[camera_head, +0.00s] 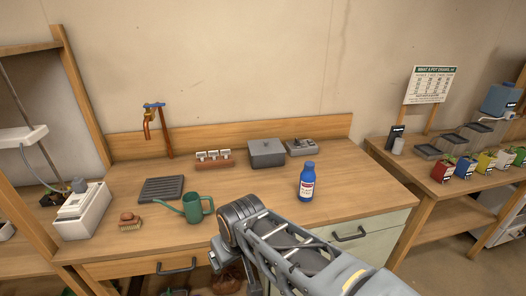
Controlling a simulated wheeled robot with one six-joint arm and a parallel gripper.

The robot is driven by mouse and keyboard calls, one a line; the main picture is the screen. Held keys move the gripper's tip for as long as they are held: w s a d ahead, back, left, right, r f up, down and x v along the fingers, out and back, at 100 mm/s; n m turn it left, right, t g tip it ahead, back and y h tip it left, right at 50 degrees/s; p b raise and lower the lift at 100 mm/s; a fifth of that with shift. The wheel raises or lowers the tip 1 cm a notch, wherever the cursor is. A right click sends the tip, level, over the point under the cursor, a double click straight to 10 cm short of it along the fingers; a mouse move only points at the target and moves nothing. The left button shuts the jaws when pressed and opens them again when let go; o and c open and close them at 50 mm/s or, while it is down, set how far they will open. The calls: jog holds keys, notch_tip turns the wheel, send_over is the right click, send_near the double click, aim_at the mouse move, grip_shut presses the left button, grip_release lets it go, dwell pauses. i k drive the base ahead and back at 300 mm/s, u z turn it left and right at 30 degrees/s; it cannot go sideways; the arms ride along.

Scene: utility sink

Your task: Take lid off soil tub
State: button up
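A grey rectangular tub (266,158) stands at the back of the wooden counter, near the wall. A grey lid (266,146) with a small dark knob covers its top, and it looks closed. What is inside the tub is hidden. My arm reaches in from the lower right, with a dark round joint in front of the counter. I cannot make out my gripper's fingers in this view. No part of my arm touches the tub.
A blue bottle (307,182) stands right of my arm and a green watering can (198,207) left of it. A grey tray (289,148) sits right of the tub, a small rack (214,160) left. A black ridged mat (162,189) and brush (130,222) lie farther left.

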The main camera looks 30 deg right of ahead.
aim_at(268, 146)
jog(key=z, duration=0.35)
jog(key=i, duration=0.65)
jog(key=z, duration=0.4)
